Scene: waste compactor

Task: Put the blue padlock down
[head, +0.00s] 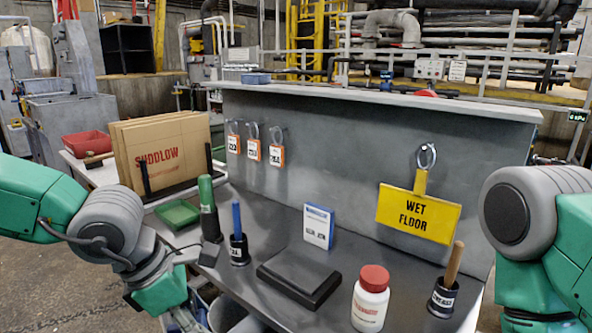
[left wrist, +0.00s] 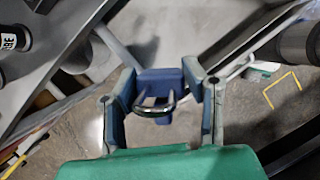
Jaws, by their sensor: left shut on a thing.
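My left gripper (left wrist: 162,92) is shut on the blue padlock (left wrist: 160,76), with the blue body between the two fingers. The padlock's shiny metal shackle (left wrist: 155,108) points back toward the palm. In the left wrist view, grey floor lies behind the padlock. In the head view, my left gripper (head: 184,318) is at the lower left, in front of the bench's near edge and partly cut off by the frame bottom. The padlock cannot be made out there. My right arm shows at the right edge, but its gripper is out of view.
The dark bench (head: 255,222) holds a low black platform (head: 300,278), a red-capped white bottle (head: 370,303), a blue-and-white box (head: 318,227), handled cups and a green tray (head: 178,214). Orange tagged padlocks (head: 254,150) and a wet floor sign (head: 419,213) hang on the back panel.

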